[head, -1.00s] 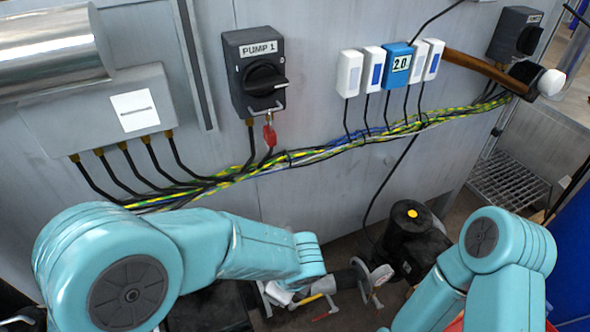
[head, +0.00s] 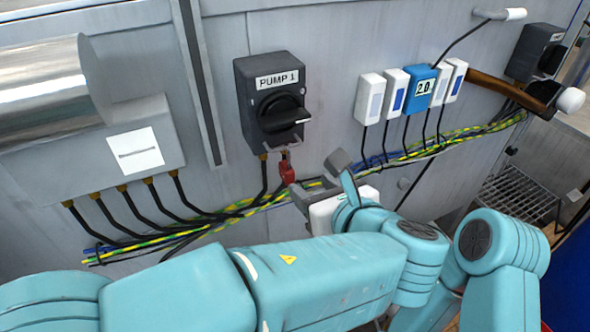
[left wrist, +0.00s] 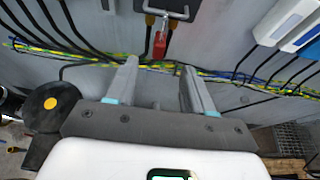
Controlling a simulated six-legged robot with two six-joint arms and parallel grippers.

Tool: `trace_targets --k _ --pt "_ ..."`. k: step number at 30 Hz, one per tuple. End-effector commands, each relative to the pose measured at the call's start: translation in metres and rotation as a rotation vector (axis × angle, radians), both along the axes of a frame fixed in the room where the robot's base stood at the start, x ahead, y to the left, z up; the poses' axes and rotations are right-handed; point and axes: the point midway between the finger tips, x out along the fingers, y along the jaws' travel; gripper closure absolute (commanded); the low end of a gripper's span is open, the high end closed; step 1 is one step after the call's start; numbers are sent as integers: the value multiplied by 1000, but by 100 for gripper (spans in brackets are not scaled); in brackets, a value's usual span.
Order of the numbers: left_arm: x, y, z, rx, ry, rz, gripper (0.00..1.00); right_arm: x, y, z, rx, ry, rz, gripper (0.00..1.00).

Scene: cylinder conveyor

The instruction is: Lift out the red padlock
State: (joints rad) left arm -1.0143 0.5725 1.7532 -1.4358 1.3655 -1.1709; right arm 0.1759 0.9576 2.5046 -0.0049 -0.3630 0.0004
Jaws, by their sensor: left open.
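The red padlock (head: 287,172) hangs from the metal hasp at the bottom of the dark grey PUMP 1 switch box (head: 285,95) in the head view. In the left wrist view the padlock (left wrist: 159,44) is beyond the fingertips and roughly centred between them. My left gripper (head: 319,178) is open and empty, just right of and below the padlock in the head view. Its two fingers (left wrist: 159,68) point toward the wall in the wrist view, apart from the padlock. My right arm shows at the lower right of the head view, but its gripper is out of view.
A yellow-green and blue cable bundle (head: 215,213) runs along the wall below the padlock. White and blue modules (head: 418,90) with black leads hang to the right. A grey junction box (head: 60,160) is at left.

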Motion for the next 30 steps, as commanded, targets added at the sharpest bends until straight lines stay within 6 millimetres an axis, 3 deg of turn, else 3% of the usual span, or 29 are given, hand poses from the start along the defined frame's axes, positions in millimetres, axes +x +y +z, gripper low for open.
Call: trace_targets --k 18,24,30 --pt "106 45 -47 -1 3 2 48 0 0 30 0 0 0 57" --pt "120 50 -53 -3 2 1 48 0 0 32 0 0 0 57" --pt "121 50 -54 -3 2 1 48 0 0 32 0 0 0 57"
